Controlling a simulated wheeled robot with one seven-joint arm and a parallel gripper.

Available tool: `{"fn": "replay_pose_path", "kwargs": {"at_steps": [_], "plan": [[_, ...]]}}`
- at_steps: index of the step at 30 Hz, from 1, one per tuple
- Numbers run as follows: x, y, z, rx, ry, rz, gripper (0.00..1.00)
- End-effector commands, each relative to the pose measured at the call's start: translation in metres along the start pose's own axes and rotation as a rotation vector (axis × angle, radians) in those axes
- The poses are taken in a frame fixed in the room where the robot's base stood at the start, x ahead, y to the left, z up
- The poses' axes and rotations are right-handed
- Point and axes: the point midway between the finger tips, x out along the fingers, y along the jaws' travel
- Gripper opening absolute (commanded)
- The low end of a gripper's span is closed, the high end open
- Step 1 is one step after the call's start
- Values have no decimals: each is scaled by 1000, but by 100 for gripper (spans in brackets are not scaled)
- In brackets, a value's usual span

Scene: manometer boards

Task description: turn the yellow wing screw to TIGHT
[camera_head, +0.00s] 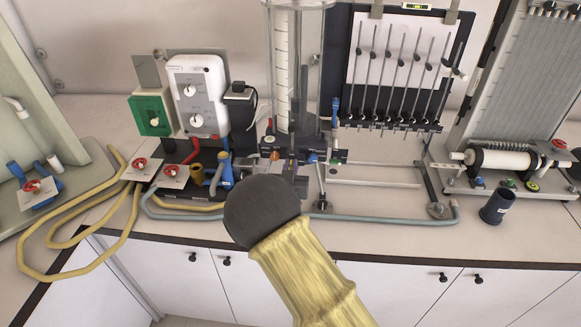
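A small yellow round part with a dark middle (532,186) sits at the front of the base of the tilted board on the right. It may be the yellow wing screw; its wings and any TIGHT marking are too small to read. My arm, with a yellow sleeve and dark rounded joint, reaches up from the bottom middle. My gripper (296,120) seems to be the dark upright shape in front of the clear cylinder, well left of the yellow part. Its fingers blend with the dark fittings there, so their opening is unclear.
The tilted board's base also carries a green knob (508,184), a red knob (559,144) and a white roller (497,160). A dark cup (496,206) stands just in front. A black-framed tube board (401,65) stands behind. Grey hose (390,219) lies along the bench front.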

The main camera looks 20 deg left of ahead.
Motion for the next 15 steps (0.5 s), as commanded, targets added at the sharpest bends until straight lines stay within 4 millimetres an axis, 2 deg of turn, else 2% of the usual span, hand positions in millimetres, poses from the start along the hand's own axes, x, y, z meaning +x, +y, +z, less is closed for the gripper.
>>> {"fn": "replay_pose_path", "kwargs": {"at_steps": [15], "plan": [[0, 0, 0, 32, 1, -1, 0]]}}
